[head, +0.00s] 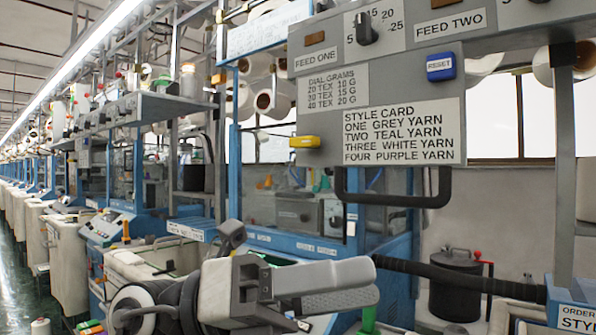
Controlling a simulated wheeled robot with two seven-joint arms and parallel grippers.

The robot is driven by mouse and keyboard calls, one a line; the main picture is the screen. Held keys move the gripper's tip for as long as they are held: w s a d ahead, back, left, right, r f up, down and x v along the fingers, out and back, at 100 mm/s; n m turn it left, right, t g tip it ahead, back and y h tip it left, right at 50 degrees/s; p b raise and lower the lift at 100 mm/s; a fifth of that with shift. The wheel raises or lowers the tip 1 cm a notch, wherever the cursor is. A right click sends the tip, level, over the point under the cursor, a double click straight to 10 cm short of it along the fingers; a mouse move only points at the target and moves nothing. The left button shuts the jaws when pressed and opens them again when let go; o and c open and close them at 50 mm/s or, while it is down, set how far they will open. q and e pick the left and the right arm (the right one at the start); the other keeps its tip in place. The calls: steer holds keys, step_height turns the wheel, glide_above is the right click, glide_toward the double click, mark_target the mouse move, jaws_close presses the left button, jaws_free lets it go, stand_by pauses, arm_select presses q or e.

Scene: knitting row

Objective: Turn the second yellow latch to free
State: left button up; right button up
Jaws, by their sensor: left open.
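One yellow latch (305,142) shows on the lower left of the grey control panel (400,85), lying roughly level and sticking out a little past the panel's left side. I see no other yellow latch clearly, so I cannot tell which in order this one is. My left gripper (373,284) is at the lower middle, pointing right. Its two thick grey fingers look close together from this angle, with nothing seen between them. In the picture it is well below the latch and apart from it. My right gripper is not in view.
A black U-shaped handle (400,200) hangs under the panel. A blue RESET button (441,67) and a black dial knob (366,28) are above the style card (401,131). A dark bar (460,278) runs right of my gripper toward a blue order box (575,312).

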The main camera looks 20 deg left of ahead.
arm_select(q)
steer(key=w+a+r+t+y, duration=0.2)
steer(key=a+r+t+y, duration=0.2)
steer(key=r+t+y, duration=0.15)
steer(key=n+t+y, duration=0.5)
steer(key=t+y, duration=0.4)
glide_toward(300, 141)
steer(key=shift+h, duration=0.25)
steer(key=p+x, duration=0.3)
steer(key=x, duration=0.6)
steer(key=shift+w, duration=0.3)
steer(key=c, duration=1)
